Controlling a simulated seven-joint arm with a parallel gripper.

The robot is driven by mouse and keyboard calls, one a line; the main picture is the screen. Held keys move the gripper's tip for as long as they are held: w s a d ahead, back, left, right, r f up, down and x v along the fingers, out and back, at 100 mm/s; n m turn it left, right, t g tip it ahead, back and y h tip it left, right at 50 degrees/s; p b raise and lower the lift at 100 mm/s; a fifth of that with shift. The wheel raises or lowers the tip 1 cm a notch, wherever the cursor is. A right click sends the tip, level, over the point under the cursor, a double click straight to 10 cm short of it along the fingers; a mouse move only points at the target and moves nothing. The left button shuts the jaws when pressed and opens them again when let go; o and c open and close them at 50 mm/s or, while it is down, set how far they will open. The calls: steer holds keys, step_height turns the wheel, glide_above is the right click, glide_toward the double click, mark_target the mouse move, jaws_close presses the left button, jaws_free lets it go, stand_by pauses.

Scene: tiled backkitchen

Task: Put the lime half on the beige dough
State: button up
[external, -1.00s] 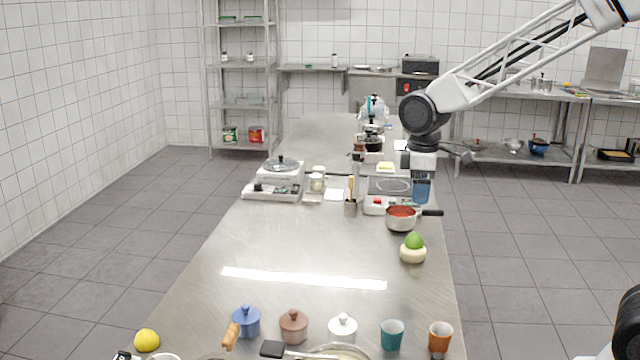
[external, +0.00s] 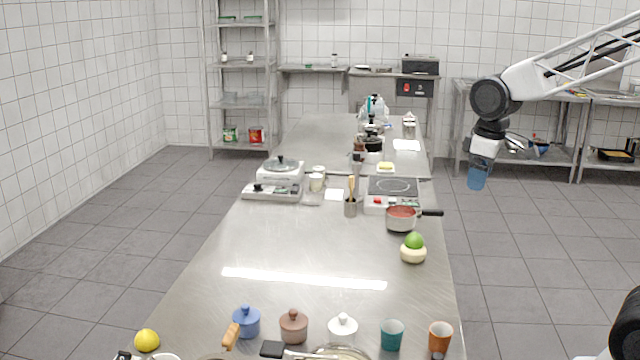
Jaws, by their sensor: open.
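The green lime half (external: 414,241) rests on top of the beige dough (external: 413,254), near the right edge of the steel table. My gripper (external: 477,182) is open and empty. It hangs to the right of the table, above and to the right of the lime and dough, clear of both. Its fingers are small in this view.
A saucepan (external: 401,219) with red contents stands just behind the dough, its handle pointing right. A hot plate (external: 392,187) is behind it. Teal (external: 392,334) and orange (external: 440,336) cups stand at the front right. The middle of the table (external: 300,240) is clear.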

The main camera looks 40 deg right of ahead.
steer(key=s+d+m+t, duration=0.1)
steer(key=s+d+m, duration=0.4)
steer(key=s, duration=0.8)
steer(key=shift+s+d+r, duration=0.25)
steer(key=shift+d+r, duration=0.1)
steer(key=shift+d, duration=0.3)
